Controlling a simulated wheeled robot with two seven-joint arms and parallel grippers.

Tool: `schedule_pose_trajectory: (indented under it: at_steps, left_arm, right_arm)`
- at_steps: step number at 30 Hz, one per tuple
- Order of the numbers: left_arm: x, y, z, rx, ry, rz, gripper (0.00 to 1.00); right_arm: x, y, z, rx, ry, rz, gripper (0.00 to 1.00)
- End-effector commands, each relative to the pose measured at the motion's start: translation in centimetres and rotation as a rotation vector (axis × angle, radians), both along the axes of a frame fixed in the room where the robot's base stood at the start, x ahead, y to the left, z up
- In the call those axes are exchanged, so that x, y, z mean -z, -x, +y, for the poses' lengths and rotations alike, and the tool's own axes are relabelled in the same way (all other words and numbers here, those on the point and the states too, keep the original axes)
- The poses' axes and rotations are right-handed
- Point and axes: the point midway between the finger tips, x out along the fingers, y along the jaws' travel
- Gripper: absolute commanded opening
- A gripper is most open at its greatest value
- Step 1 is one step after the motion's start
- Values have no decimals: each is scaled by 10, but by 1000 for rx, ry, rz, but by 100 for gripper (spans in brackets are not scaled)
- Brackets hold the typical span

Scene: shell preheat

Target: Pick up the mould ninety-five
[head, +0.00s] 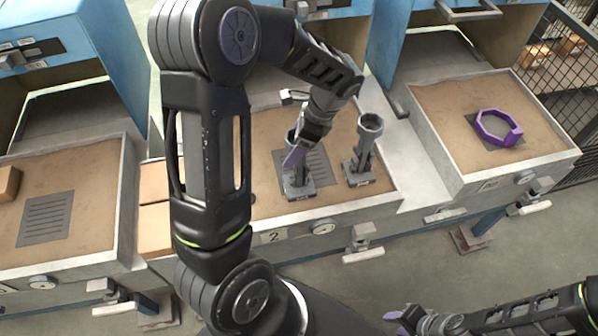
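Two grey moulds with square bases and upright columns stand in the middle tray (370,198). The left mould (299,184) stands over a dark slotted plate. The right mould (362,155) has a round cupped top and stands beside it. Their small base labels are too small to read, so I cannot tell which is ninety-five.
A purple ring-shaped piece (498,127) lies in the right tray (445,160). The left tray (100,255) holds a slotted plate (47,217) and a brown block (9,183). Blue machine housings stand behind. My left arm covers part of the middle tray.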

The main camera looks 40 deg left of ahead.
Motion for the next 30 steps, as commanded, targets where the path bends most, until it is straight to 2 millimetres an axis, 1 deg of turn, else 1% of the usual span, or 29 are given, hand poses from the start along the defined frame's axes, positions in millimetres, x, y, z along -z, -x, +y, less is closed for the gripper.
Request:
schedule_pose_trajectory:
  at_steps: [1,2,27,28,30]
  left_arm:
    - [0,0,0,0,0,0,73]
    - [0,0,0,0,0,0,70]
    - [0,0,0,0,0,0,2]
    - [0,0,0,0,0,0,0]
    - [0,0,0,0,0,0,0]
  right_arm:
    - [0,0,0,0,0,0,36]
    - [0,0,0,0,0,0,36]
    - [0,0,0,0,0,0,36]
    - [0,0,0,0,0,0,36]
    - [0,0,0,0,0,0,36]
